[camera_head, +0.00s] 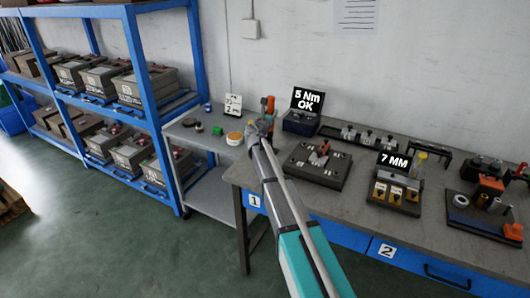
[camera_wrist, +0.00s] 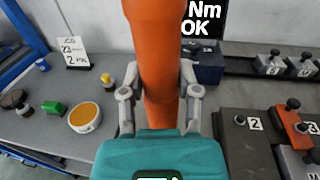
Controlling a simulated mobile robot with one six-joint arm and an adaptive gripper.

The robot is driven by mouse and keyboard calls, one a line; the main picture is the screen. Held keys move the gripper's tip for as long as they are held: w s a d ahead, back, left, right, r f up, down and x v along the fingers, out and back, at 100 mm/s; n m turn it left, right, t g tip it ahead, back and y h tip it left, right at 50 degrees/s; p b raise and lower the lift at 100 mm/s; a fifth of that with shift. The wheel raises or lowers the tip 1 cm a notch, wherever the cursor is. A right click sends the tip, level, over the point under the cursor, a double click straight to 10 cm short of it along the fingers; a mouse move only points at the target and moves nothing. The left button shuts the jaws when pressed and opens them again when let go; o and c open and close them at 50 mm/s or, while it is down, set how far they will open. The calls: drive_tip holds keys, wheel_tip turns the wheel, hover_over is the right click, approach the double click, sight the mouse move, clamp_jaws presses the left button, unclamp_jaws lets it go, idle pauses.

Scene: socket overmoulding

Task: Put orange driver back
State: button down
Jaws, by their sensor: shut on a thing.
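My gripper (camera_wrist: 157,98) is shut on the orange driver (camera_wrist: 157,35), with one finger on each side of its body. The driver looks upright, and its upper part leaves the top of the wrist view. In the head view the driver (camera_head: 268,104) shows just above my gripper (camera_head: 262,124), near the left end of the workbench. A dark box with a display reading "5 Nm OK" (camera_head: 305,101) stands to the right of and behind the driver. The driver's lower end is hidden behind my gripper and wrist.
A grey side table (camera_head: 190,135) at left holds a round orange-topped tin (camera_wrist: 84,117), a green item (camera_wrist: 53,107) and a number card (camera_wrist: 74,53). A dark fixture plate (camera_head: 318,172) lies on the bench at right. A "7 MM" display stand (camera_head: 394,163) stands farther right.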

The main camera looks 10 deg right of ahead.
drive_tip(key=shift+a+r, duration=0.1)
drive_tip(key=shift+a, duration=0.15)
drive_tip(key=shift+a+r+p, duration=0.3)
drive_tip(key=shift+r+p, duration=0.25)
drive_tip(key=shift+a+r+p, duration=0.25)
drive_tip(key=shift+r+p, duration=0.25)
drive_tip(key=shift+p, duration=0.05)
drive_tip(key=shift+f, duration=0.2)
wheel_tip(320, 180, down, 6)
drive_tip(key=b, duration=0.6)
drive_tip(key=shift+f+b, duration=0.15)
drive_tip(key=shift+b, duration=0.15)
drive_tip(key=shift+f+b, duration=1.8)
drive_tip(key=shift+f, duration=0.1)
